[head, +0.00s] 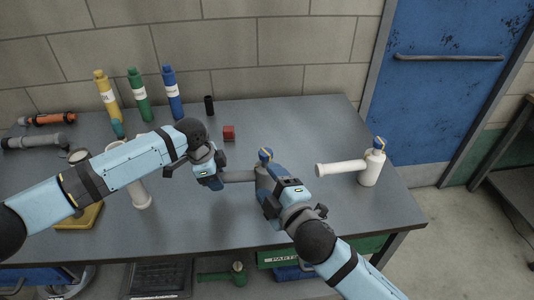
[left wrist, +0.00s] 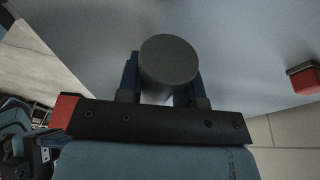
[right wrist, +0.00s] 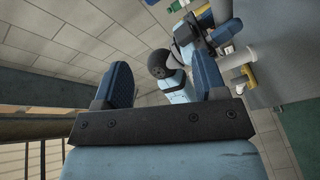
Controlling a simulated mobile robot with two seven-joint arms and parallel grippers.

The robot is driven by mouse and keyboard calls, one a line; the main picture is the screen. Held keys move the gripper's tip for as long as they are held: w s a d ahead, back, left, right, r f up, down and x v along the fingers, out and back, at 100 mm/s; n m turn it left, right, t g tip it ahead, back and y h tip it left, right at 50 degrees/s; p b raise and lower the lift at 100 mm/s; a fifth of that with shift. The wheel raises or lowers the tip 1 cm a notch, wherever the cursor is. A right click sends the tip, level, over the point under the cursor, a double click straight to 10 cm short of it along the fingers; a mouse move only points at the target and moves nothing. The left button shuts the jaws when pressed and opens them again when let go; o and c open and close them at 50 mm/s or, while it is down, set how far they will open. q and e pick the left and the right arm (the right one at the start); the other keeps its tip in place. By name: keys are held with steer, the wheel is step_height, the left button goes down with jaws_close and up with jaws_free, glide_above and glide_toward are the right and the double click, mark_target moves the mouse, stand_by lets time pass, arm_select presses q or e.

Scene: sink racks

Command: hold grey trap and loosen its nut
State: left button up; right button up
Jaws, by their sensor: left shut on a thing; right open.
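The grey trap's pipe (head: 238,176) lies level above the middle of the table. Its blue nut (head: 265,154) shows at the pipe's right end, just beyond my right gripper; the trap's body there is mostly hidden. My left gripper (head: 216,178) is shut on the pipe's left end. In the left wrist view the round grey pipe end (left wrist: 168,62) sits between the fingers. My right gripper (head: 266,182) is open close to the nut end, fingers pointing up-left. In the right wrist view its fingers (right wrist: 165,82) are wide apart, and I cannot make out the nut between them.
A white trap (head: 370,168) with a blue top stands at the right. A red block (head: 229,133), black cup (head: 209,105) and blue bottle (head: 173,95) stand at the back. The front right tabletop is clear.

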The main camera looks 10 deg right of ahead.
mark_target(269, 157)
steer(key=w+n, duration=0.3)
steer(key=n, duration=0.4)
steer(key=w+n+h, duration=0.1)
steer(key=w+n, duration=0.3)
steer(key=n, duration=0.3)
steer(key=w+f+n, duration=0.1)
steer(key=w+n, duration=0.3)
steer(key=n, duration=0.3)
steer(key=shift+w+d+n+t, duration=0.1)
steer(key=shift+w+n+t, duration=0.2)
steer(key=shift+t, duration=0.1)
steer(key=c, duration=0.9)
steer(key=shift+c, duration=0.2)
